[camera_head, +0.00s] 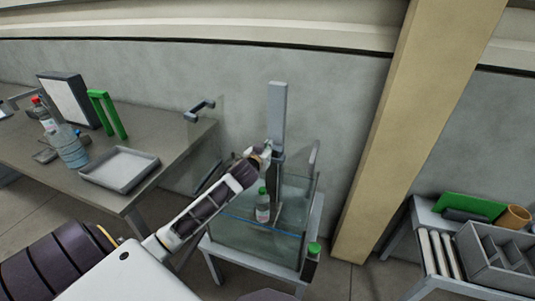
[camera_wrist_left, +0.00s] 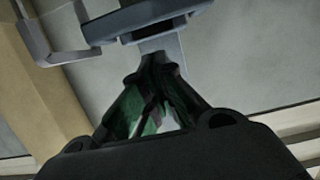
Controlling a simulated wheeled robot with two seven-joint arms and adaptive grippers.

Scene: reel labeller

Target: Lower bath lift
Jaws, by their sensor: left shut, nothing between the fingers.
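The bath (camera_head: 285,248) is a clear-walled tank on a light grey stand, with a blue line around its side. The lift's tall grey column (camera_head: 277,108) rises at the back of the bath. A bottle with a green cap (camera_head: 263,207) appears inside the tank, upright. My left gripper (camera_head: 267,150) is shut and empty at the column, above the tank's rim. In the left wrist view my shut fingertips (camera_wrist_left: 160,70) are close to a grey lift part (camera_wrist_left: 150,18); I cannot tell whether they touch. My right gripper is not in view.
A table (camera_head: 125,192) at left bears a grey tray (camera_head: 120,167), clear bottles (camera_head: 68,148) and a green frame (camera_head: 106,113). A tan pillar (camera_head: 410,120) stands right of the bath. A bench at far right holds a grey divided bin (camera_head: 495,262) and an orange cup (camera_head: 514,216).

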